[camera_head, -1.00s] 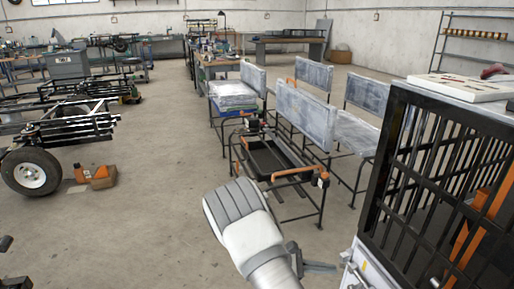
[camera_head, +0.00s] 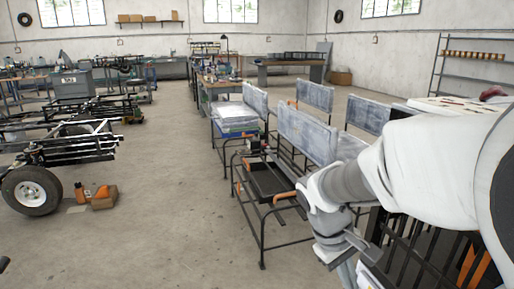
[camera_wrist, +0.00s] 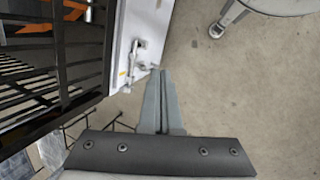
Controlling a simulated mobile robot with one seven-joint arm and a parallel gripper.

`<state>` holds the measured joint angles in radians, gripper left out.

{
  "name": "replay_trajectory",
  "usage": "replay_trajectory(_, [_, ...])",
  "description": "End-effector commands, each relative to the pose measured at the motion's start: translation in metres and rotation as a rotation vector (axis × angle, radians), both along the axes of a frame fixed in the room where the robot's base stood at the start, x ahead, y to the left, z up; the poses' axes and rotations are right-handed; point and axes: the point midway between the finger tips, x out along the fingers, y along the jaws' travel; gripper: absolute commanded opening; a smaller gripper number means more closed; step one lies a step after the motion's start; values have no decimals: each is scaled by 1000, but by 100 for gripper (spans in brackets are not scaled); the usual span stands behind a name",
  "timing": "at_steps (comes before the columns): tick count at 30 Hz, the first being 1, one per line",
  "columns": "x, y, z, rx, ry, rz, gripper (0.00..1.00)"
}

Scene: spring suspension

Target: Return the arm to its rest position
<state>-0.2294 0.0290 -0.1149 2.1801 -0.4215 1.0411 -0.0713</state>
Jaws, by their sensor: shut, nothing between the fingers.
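My arm (camera_head: 430,175) reaches in from the right of the head view, its pale links in front of the black barred cage (camera_head: 415,245). My gripper (camera_wrist: 160,85) shows in the wrist view with its two grey fingers together and nothing between them. It points down past the cage's side over bare floor. In the head view the fingers are near the bottom edge, partly hidden by the wrist, so I cannot tell their exact gap to the cage.
The barred cage (camera_wrist: 60,60) and a white panel (camera_wrist: 145,35) with a metal fitting are close left of my fingers in the wrist view.

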Motion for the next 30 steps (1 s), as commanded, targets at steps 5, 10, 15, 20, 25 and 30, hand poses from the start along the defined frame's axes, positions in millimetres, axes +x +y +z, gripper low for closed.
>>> replay_trajectory(5, [-28, 8, 31, 130, -149, -96, 0])
replay_trajectory(10, [-54, 18, 54, 242, -286, -175, 0])
replay_trajectory(15, [-78, 28, 71, 340, -416, -243, 0])
replay_trajectory(20, [-95, 36, 83, 413, -520, -293, 0])
replay_trajectory(25, [-105, 42, 110, 459, -585, -324, 0])
replay_trajectory(30, [-104, 42, 146, 457, -580, -321, 0])
